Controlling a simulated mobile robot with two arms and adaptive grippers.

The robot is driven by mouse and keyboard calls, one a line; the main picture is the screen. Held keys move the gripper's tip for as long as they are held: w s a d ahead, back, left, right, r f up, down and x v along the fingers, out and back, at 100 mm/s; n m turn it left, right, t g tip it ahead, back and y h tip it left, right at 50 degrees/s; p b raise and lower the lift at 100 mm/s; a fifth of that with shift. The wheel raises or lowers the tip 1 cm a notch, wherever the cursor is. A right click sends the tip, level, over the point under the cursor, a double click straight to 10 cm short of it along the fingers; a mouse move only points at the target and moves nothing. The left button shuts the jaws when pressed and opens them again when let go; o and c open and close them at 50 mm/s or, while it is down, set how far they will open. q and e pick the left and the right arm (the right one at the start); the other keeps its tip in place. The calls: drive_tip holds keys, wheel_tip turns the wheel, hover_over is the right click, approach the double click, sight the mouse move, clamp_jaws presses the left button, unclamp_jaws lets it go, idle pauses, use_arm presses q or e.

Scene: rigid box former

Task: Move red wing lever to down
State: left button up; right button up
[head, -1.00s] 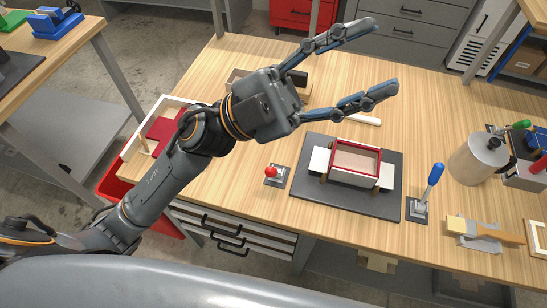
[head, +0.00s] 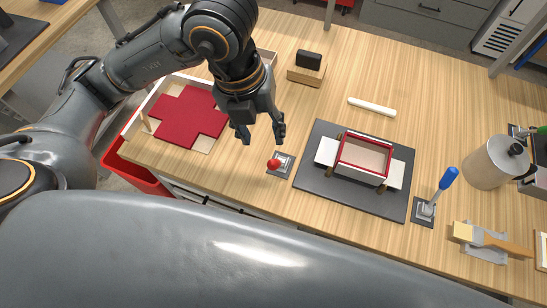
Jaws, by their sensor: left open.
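The red wing lever (head: 274,164) shows its round red knob on a small dark base plate, left of the box former. From here I cannot tell its exact angle. My left gripper (head: 262,137) is open and empty, pointing down just behind and left of the red knob, apart from it. The box former (head: 309,183) is a dark board carrying a red-rimmed box with white flaps. A blue-handled lever (head: 446,179) stands tilted up on its own plate to the right of the board. My right gripper is not in view.
A tray with a red cross-shaped sheet (head: 180,116) lies at the left. A wooden block with a dark top (head: 306,71) and a white rod (head: 371,106) lie behind.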

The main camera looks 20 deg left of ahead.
sight(272, 162)
use_arm(q)
drive_tip(key=f, duration=0.4)
drive_tip(key=d+f+p, duration=0.1)
drive_tip(key=f, duration=0.3)
drive_tip(key=d+f, duration=0.1)
drive_tip(key=f, duration=0.3)
drive_tip(key=shift+w+f, duration=0.2)
drive_tip(key=shift+f, duration=0.1)
drive_tip(key=shift+c, duration=0.5)
clamp_jaws()
